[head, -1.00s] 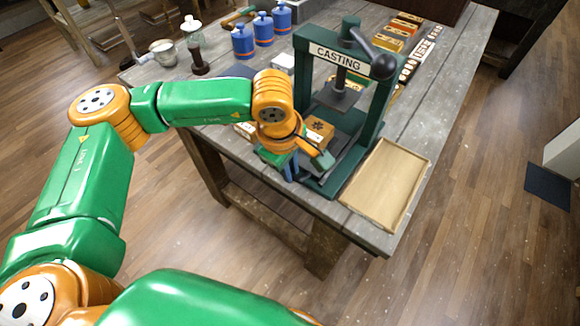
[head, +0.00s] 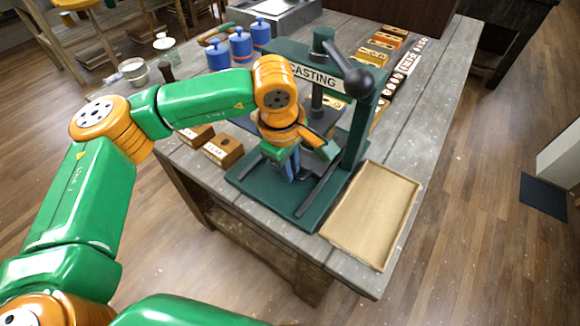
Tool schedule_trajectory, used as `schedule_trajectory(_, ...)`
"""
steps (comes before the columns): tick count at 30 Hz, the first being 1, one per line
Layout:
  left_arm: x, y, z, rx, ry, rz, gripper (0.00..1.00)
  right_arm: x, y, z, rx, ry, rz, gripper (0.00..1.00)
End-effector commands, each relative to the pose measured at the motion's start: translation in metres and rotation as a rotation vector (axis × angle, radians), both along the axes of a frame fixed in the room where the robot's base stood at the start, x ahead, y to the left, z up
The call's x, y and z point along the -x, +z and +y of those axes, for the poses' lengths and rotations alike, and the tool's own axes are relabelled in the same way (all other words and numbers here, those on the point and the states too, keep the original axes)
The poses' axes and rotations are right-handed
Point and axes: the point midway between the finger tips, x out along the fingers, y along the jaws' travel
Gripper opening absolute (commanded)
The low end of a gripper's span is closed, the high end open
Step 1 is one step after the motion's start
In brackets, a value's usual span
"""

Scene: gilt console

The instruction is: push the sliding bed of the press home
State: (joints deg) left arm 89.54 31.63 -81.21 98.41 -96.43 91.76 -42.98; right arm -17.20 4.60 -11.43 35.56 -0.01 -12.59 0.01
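The green casting press (head: 358,130) stands on the near end of the table, with a "CASTING" sign, a dark ball-ended lever and a grey platen. Its base (head: 312,208) has dark rails running toward the near edge. My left gripper (head: 291,172) points down over the base, in front of the platen, between the rails. Its blue fingers are small and partly covered by the wrist, so their gap is unclear. The sliding bed is mostly hidden behind my gripper and wrist; I cannot tell whether the fingers touch it. My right gripper is out of view.
A shallow wooden tray (head: 372,214) lies right of the press. Two labelled wooden blocks (head: 223,151) sit left of it. Blue canisters (head: 241,46) stand behind my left arm. Several small boxes line the back right. The table's right strip is clear.

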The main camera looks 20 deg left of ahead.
Motion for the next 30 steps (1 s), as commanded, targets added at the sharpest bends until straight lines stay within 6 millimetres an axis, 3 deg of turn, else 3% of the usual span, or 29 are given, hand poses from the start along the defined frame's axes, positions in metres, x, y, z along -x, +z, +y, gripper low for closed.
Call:
schedule_trajectory(1, -0.004, 0.005, 0.0, 0.005, 0.003, -0.018, 0.26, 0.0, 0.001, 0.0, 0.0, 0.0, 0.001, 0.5)
schedule_trajectory(3, -0.003, 0.005, 0.0, 0.004, 0.003, -0.017, 0.44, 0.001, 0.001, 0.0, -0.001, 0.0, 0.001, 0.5)
schedule_trajectory(13, -0.002, 0.006, 0.0, 0.003, 0.002, -0.011, 0.45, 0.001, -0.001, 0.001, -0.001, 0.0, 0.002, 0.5)
schedule_trajectory(22, 0.007, 0.062, 0.003, 0.003, 0.002, -0.013, 0.45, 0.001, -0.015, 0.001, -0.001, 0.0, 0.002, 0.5)
schedule_trajectory(30, 0.009, 0.073, 0.003, 0.003, 0.001, -0.01, 0.45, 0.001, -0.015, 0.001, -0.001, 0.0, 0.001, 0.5)
